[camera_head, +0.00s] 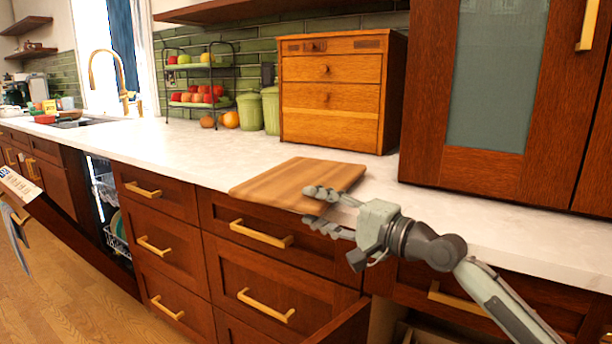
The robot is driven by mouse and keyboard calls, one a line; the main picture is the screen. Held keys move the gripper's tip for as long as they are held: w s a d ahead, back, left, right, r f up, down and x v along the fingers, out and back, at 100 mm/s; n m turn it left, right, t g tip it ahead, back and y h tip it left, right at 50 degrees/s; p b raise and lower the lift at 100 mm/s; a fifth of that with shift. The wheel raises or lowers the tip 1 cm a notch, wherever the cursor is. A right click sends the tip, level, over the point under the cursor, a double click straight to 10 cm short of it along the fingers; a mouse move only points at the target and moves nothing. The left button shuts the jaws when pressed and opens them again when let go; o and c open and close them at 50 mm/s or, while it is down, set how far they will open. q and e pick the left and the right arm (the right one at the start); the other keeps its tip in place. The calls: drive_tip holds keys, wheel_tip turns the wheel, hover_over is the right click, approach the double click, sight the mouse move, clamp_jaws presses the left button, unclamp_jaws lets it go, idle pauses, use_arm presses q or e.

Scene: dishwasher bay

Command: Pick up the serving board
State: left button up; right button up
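The wooden serving board (285,180) lies flat on the white countertop near its front edge, with one corner reaching the edge. My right gripper (314,208) is at the board's near right corner. Its fingers are apart, one level with or over the board's top and the other lower, in front of the counter edge. The board's corner seems to lie between the fingers, but I cannot tell whether they touch it. My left gripper is not in view.
A wooden drawer box (332,92) stands behind the board, with green canisters (250,112) and a fruit stand (200,95) to its left. A tall cabinet (490,100) stands on the counter at right. A drawer (345,328) is open below. The dishwasher (108,205) is open at left.

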sight(288, 193)
drive_tip(key=x, duration=0.4)
drive_tip(key=p+x, duration=0.1)
drive_tip(key=x, duration=0.1)
drive_tip(key=shift+s+a+r, duration=0.1)
drive_tip(key=shift+a+r, duration=0.1)
drive_tip(key=shift+a, duration=0.25)
drive_tip(key=shift+w+a, duration=0.15)
drive_tip(key=shift+w, duration=0.05)
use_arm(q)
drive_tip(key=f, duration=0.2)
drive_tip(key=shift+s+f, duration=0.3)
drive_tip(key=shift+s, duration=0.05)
use_arm(e)
drive_tip(key=shift+c, duration=0.4)
clamp_jaws()
drive_tip(key=shift+r, duration=0.1)
